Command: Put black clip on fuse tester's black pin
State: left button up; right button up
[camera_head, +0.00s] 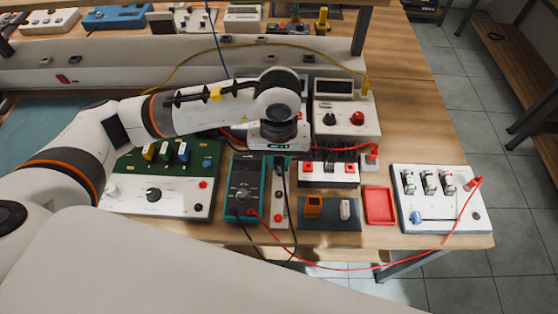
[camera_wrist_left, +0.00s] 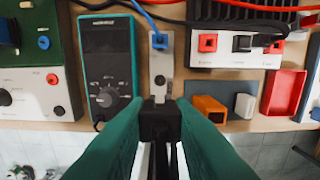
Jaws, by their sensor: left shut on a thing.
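My left gripper (camera_wrist_left: 160,125) is shut on the black clip (camera_wrist_left: 160,115), whose metal tip points away from the wrist over a narrow light strip with a blue plug. In the head view the gripper sits under the wrist, mostly hidden by my arm. The fuse tester (camera_head: 412,222) seems to be the white panel with several upright fuses at the table's right front corner. A red clip (camera_head: 475,183) is on its right side. A small dark spot (camera_head: 476,215) below that may be its black pin. The tester is well right of the gripper. My right gripper is not in view.
The teal multimeter (camera_head: 245,188) lies left of the strip; a red lead (camera_head: 350,268) runs from it past the table's front edge to the tester. A red tray (camera_head: 379,205) and an orange block (camera_head: 313,207) lie between. A switch box (camera_head: 328,174) stands behind them.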

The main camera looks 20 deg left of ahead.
aim_at(278, 161)
pick_arm(q)
jog(key=shift+r+p, duration=0.75)
jog(key=shift+r, duration=1.75)
